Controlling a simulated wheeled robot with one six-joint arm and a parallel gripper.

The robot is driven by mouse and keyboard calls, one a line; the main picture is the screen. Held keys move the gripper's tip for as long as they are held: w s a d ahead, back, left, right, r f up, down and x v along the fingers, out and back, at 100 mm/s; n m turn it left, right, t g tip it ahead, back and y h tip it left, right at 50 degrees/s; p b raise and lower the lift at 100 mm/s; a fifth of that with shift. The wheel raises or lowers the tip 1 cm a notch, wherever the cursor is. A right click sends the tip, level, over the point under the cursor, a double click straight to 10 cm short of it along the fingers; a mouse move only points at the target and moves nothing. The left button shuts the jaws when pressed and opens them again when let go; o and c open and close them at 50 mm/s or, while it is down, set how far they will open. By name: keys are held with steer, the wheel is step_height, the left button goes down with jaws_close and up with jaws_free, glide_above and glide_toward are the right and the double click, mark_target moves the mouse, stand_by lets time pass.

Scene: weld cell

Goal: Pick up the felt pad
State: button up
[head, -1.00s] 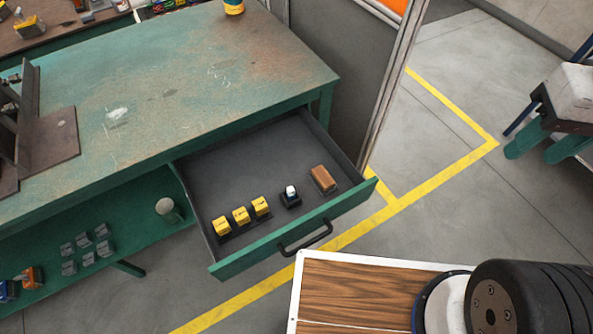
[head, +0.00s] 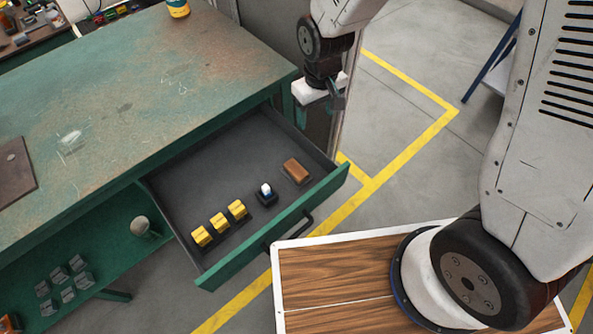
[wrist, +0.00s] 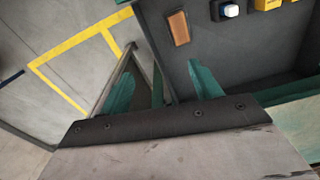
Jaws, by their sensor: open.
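A brown block (head: 297,171), which I take to be the felt pad, lies in the open drawer (head: 172,189), near its right end. It also shows in the wrist view (wrist: 179,28), near the top, in a dark surround. My gripper (head: 337,98) is open and empty. It is above and beyond the drawer's far right corner, apart from the block. The fingertips are small and hard to make out in the head view.
Several yellow blocks (head: 219,221) and a small white-and-blue item (head: 266,189) in a dark holder share the drawer. The drawer front (head: 226,261) has a dark handle (head: 290,232). The green bench top (head: 130,90) stands left of and above the drawer. The drawer's back part is clear.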

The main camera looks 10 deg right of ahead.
steer(key=n, duration=0.2)
glide_above(296, 168)
step_height(296, 168, down, 13)
steer(key=shift+w+a+f, duration=0.1)
steer(key=shift+w+a, duration=0.05)
steer(key=f, duration=0.8)
steer(key=shift+s+f, duration=0.1)
steer(key=shift+s, duration=0.1)
steer(key=c, duration=1.2)
step_height(296, 168, up, 10)
steer(key=shift+r, duration=0.1)
steer(key=shift+o, duration=1.1)
steer(key=shift+d, duration=0.2)
